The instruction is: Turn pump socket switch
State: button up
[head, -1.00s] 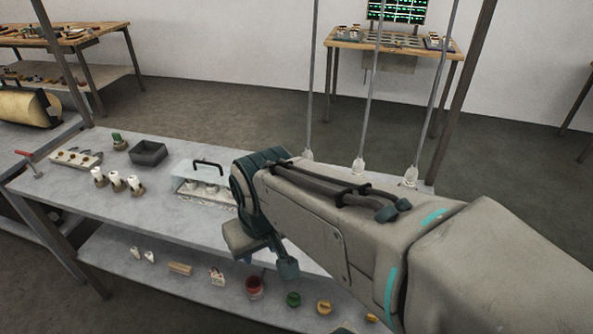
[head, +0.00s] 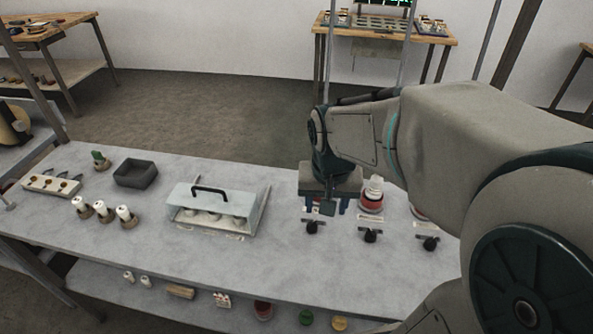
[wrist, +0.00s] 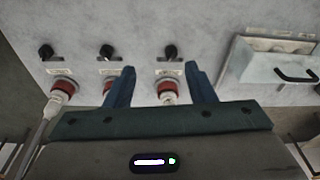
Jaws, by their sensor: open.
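Three black knob switches stand in a row on the grey bench: left (head: 313,227), middle (head: 370,236) and right (head: 428,243). Small pale labels beside them are too small to read. Red-and-white sockets lie behind them, the middle one (head: 372,196) clearest; the left one is hidden by my gripper (head: 325,207). My gripper is open and empty, above the left socket, behind the left switch. In the wrist view, that switch (wrist: 169,51) and its red socket (wrist: 167,88) show between my gripper's fingers (wrist: 160,72), with the switch past the fingertips.
A clear-lidded box (head: 215,207) with a black handle stands left of the switches. A dark tray (head: 135,173) and several white-topped parts (head: 103,212) are farther left. Vertical cables or rods rise behind the bench. The bench front before the switches is clear.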

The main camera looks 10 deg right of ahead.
aim_at(312, 222)
jog(key=w+f+m+g+p, duration=0.25)
jog(key=w+f+m, duration=0.2)
jog(key=w, duration=0.55)
jog(key=shift+t, duration=0.35)
notch_tip(312, 222, down, 14)
jog(key=shift+d+f+p, duration=0.15)
jog(key=shift+f+p, duration=0.1)
jog(key=shift+p, duration=0.55)
jog(key=shift+s, duration=0.1)
jog(key=c, duration=1)
